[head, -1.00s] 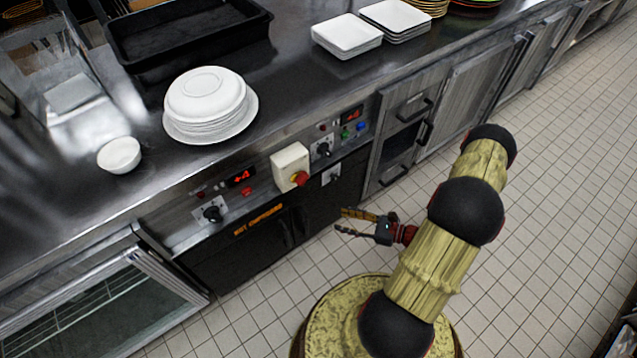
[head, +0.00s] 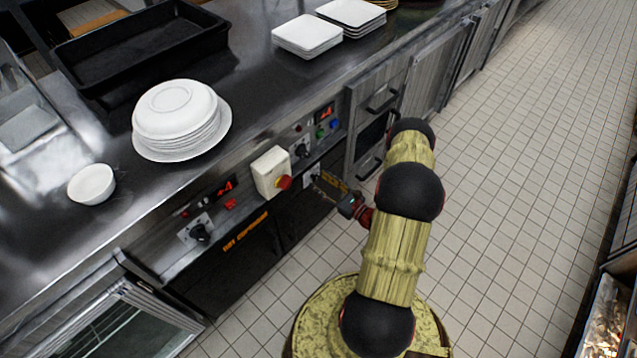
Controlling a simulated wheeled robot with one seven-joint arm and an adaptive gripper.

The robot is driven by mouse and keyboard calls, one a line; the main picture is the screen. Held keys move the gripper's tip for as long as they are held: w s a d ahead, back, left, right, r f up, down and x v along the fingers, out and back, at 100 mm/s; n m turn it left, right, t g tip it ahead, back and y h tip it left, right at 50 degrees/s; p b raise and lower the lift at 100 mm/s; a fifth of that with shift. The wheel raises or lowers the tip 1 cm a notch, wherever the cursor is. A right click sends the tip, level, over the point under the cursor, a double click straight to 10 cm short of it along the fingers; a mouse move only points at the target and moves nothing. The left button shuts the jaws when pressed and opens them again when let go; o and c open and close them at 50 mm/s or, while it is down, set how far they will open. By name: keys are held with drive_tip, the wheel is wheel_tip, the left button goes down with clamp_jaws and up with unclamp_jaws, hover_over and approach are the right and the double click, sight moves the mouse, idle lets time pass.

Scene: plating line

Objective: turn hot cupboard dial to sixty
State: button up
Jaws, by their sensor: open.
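The hot cupboard dial (head: 201,232) is a black knob on a pale plate in the steel front panel. It sits left of the orange "HOT CUPBOARD" label (head: 246,231) on the black door. Its pointer and scale are too small to read. A second black knob (head: 302,151) sits further right on the same panel. My gripper (head: 322,184) is open and empty, in front of the black front below the second knob. It is to the right of the hot cupboard dial and well apart from it. I cannot tell whether its fingers touch the front.
A pale box with a red stop button (head: 284,183) juts out between the two knobs. Red displays (head: 224,187) and small buttons are nearby. Stacked white plates (head: 180,120), a bowl (head: 92,184) and a black tray (head: 140,50) stand on the counter. The tiled floor (head: 500,150) is open.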

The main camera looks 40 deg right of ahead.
drive_tip(key=shift+w, duration=0.8)
drive_tip(key=c, duration=0.3)
drive_tip(key=c, duration=0.8)
clamp_jaws()
drive_tip(key=shift+m, duration=0.3)
drive_tip(key=m+p, duration=0.1)
drive_tip(key=m, duration=0.4)
drive_tip(key=shift+m, duration=0.3)
drive_tip(key=m+p, duration=0.1)
drive_tip(key=m, duration=0.4)
drive_tip(key=shift+d+f, duration=0.1)
drive_tip(key=shift+m, duration=0.4)
